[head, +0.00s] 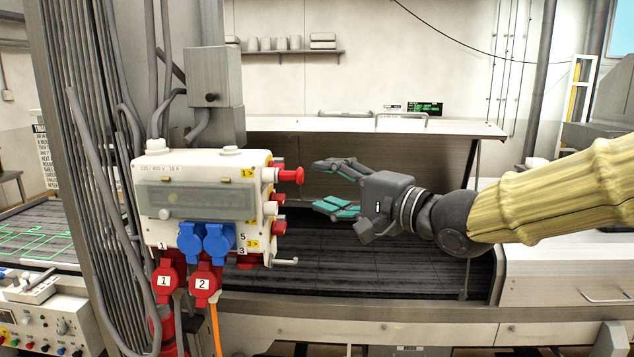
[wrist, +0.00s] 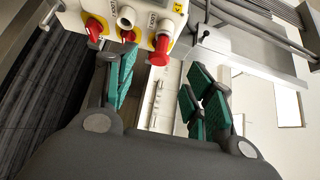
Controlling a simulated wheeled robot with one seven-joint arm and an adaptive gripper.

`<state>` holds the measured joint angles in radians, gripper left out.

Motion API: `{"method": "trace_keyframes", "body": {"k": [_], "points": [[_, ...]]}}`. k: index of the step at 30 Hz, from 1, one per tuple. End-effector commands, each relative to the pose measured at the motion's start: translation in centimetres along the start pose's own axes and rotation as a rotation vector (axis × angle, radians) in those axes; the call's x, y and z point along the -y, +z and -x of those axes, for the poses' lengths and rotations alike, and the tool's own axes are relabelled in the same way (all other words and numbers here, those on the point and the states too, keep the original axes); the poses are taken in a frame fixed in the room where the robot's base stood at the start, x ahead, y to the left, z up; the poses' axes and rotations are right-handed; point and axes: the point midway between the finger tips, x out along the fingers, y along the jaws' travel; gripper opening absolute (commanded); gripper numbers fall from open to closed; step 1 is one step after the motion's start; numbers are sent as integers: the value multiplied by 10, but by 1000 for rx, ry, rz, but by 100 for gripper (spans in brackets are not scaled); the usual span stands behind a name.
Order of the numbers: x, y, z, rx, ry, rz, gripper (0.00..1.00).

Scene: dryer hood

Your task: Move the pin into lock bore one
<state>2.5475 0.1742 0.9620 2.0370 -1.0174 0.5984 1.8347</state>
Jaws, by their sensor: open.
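A red-headed pin (head: 290,175) sticks out from a white collar at the upper right side of the white socket box (head: 195,165), beside a yellow tag reading 1. In the wrist view the red pin (wrist: 160,50) points toward me. A pale round collar with an open bore (head: 270,208) sits lower on the same side; it shows as a white ring (wrist: 126,17) in the wrist view. My gripper (head: 322,187) is open and empty, a short way right of the pin, fingers pointing left. In the wrist view its fingers (wrist: 160,72) spread either side below the pin.
Other red knobs (head: 278,228) line the box side, with a small crank handle (head: 285,262) below. Blue and red plugs (head: 205,240) with cables hang at its front. A grey column (head: 95,130) stands left. A hood (head: 370,127) lies behind my gripper.

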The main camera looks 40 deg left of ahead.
Motion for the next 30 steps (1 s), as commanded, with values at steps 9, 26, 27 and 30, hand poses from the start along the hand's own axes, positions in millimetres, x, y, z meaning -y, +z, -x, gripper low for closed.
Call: {"method": "trace_keyframes", "body": {"k": [9, 26, 27, 30], "points": [[0, 0, 30, 0, -1, -1, 53], [0, 0, 36, 0, 0, 0, 53], [0, 0, 36, 0, 0, 0, 53], [0, 0, 36, 0, 0, 0, 53]]}}
